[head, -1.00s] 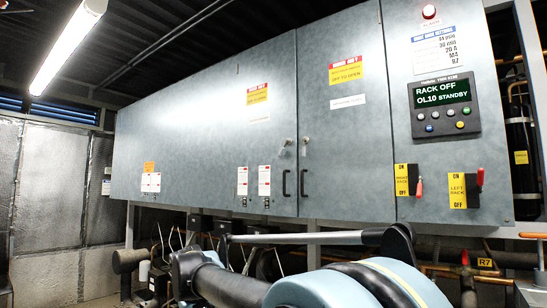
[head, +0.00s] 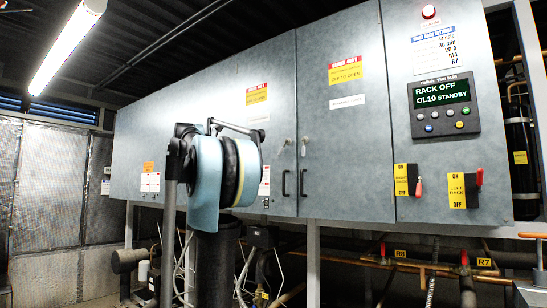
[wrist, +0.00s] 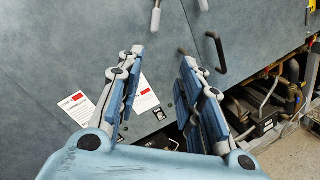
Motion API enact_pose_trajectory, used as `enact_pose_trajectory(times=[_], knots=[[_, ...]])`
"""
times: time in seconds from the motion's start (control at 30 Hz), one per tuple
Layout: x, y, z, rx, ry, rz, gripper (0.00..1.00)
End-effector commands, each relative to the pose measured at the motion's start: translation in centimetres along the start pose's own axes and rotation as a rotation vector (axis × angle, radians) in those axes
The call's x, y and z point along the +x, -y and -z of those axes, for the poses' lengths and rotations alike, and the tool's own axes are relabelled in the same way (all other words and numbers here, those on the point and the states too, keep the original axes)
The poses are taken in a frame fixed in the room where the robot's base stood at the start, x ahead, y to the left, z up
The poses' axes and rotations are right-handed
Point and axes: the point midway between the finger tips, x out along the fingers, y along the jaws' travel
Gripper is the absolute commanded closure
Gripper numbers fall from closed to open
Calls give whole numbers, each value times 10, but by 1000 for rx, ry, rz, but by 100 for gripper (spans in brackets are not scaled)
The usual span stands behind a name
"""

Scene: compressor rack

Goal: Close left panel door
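The left panel door (head: 200,110) is a wide grey-blue metal door with warning labels. In the head view it looks flush with the right panel door (head: 345,130), with no clear gap at the seam. Its black handle (head: 284,184) is beside the seam. The door's surface also fills much of the wrist view (wrist: 60,50). My gripper (wrist: 162,58) is open and empty, its blue-grey fingers spread in front of the door's lower part, with the handles beyond the fingertips. In the head view my arm covers part of the door and mostly hides the gripper.
A control panel (head: 443,105) reads "RACK OFF". Yellow switch plates (head: 406,180) with red levers sit at the right. Pipes (head: 400,262), cables and dark components lie under the cabinet. A second black handle (head: 303,184) is on the right panel door.

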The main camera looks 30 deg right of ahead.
Motion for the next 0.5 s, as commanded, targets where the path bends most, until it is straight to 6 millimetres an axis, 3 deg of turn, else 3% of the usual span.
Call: enact_pose_trajectory(times=[0.1,0.27,0.5], knots=[[3,-14,-8,-27,28,-18,66],[12,-16,-11,-32,34,-21,66],[44,-16,-11,-31,34,-19,66]])
